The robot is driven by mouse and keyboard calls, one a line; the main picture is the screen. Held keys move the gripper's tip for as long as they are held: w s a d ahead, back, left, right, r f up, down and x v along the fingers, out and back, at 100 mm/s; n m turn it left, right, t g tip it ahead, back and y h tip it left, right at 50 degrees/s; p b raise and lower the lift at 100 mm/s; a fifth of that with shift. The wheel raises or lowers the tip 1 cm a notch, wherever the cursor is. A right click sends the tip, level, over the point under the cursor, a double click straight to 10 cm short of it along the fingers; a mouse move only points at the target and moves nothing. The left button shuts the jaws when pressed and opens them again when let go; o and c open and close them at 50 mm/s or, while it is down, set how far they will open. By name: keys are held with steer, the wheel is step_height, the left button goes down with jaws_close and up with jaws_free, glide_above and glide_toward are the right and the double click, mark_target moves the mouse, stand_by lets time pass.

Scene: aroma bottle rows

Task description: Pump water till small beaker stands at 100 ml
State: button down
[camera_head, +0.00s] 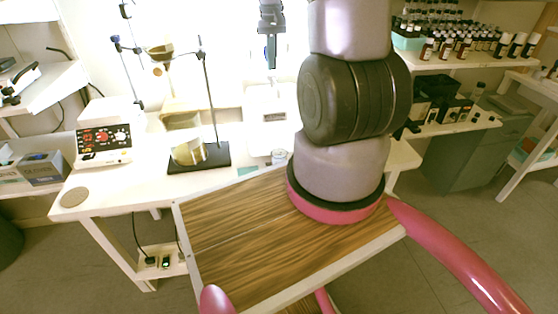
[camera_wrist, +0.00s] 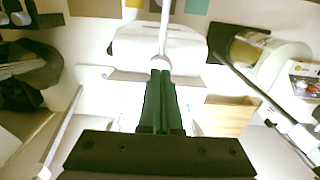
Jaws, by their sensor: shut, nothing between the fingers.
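My gripper (camera_wrist: 160,75) shows in the wrist view as two dark green fingers pressed together, with nothing between them. A white upright rod (camera_wrist: 165,28) with a rounded end lies just beyond the fingertips; I cannot tell if they touch. Behind it is a white device (camera_wrist: 125,42). In the head view, a small clear vessel (camera_head: 278,156) stands on the white bench near the wooden top; it may be the small beaker, but its marks and water level are too small to read. A larger glass vessel (camera_head: 190,150) with yellowish contents stands on a black stand base (camera_head: 215,158).
A white unit with dials and red digits (camera_head: 104,138) stands at the left of the white bench (camera_head: 130,182). A clamp stand holds a funnel (camera_head: 160,52). Brown bottles (camera_head: 445,48) fill shelves at right. The wooden top (camera_head: 235,235) in front is bare beside my arm.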

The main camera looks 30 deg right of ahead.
steer(key=shift+f, duration=1.35)
steer(key=shift+r, duration=1.5)
steer(key=shift+f, duration=1.25)
steer(key=shift+r, duration=1.25)
step_height(320, 180, up, 6)
stand_by(0.4)
stand_by(0.4)
